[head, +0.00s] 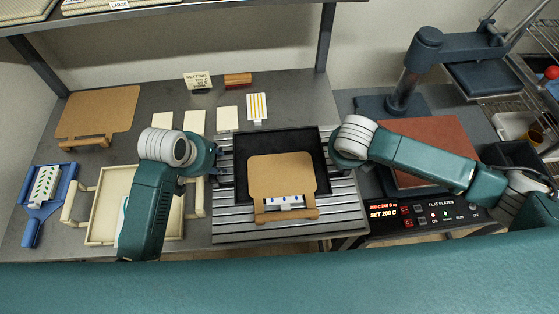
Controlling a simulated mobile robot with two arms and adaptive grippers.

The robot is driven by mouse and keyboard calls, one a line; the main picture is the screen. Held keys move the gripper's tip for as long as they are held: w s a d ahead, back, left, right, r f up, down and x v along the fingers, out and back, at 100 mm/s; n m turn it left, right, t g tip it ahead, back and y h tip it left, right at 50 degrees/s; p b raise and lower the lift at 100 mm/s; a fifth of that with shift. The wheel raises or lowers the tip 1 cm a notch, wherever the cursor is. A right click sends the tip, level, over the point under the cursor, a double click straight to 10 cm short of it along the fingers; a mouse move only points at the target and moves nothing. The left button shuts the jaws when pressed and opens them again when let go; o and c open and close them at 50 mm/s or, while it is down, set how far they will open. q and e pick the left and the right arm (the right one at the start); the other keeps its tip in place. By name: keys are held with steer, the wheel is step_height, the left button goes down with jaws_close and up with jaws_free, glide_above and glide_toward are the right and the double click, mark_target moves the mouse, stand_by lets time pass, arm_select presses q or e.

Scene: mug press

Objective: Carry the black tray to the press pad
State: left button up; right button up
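The black tray (240,185) lies on a grey slatted rack in the middle of the table. A tan board (280,172) with a wooden handle and a small white blue-dotted piece lies in it. My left gripper (217,170) is at the tray's left side, pointing at its wall. My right gripper (338,164) is at the right side, mostly hidden under its own wrist. I cannot tell whether either one's fingers are closed on the tray. The press pad (430,140) is a reddish-brown square to the right, partly covered by my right arm.
The press's dark upper plate (485,80) is swung out behind the pad on its post (403,90). A control panel (425,215) reads FLAT PLATEN. A cream tray (105,215) and a blue scoop (45,205) lie left. The slatted rack (290,230) shows bare in front.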

arm_select(q)
jaws_close()
arm_select(e)
jaws_close()
arm_select(q)
steer(key=shift+r, duration=0.15)
arm_select(e)
steer(key=shift+r, duration=0.2)
